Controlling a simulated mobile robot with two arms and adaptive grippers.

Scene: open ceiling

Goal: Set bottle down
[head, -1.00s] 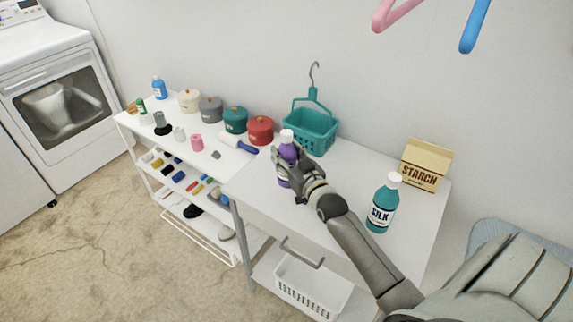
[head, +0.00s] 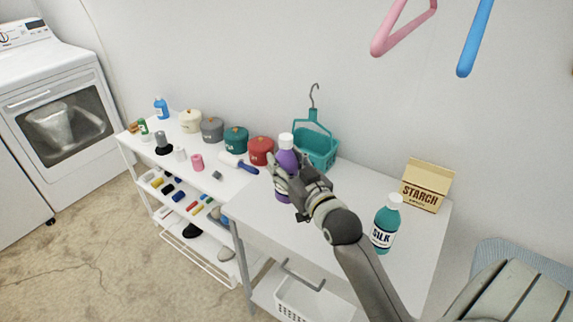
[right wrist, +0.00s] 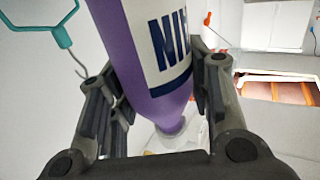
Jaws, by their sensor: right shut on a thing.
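A purple bottle with a white cap (head: 286,160) is in the grasp of my right gripper (head: 289,183) in the head view. It is roughly upright over the left part of the white table (head: 345,205). I cannot tell whether its base touches the table. In the right wrist view the purple bottle (right wrist: 125,45) with a white label sits between the two fingers of my right gripper (right wrist: 155,100), which are shut on it. My left gripper is not in view.
A teal basket (head: 318,150) stands behind the bottle. A teal "SILK" bottle (head: 386,224) and a starch box (head: 426,186) stand at the right. A white shelf (head: 215,180) with pots and small items adjoins the left. The table's middle is clear.

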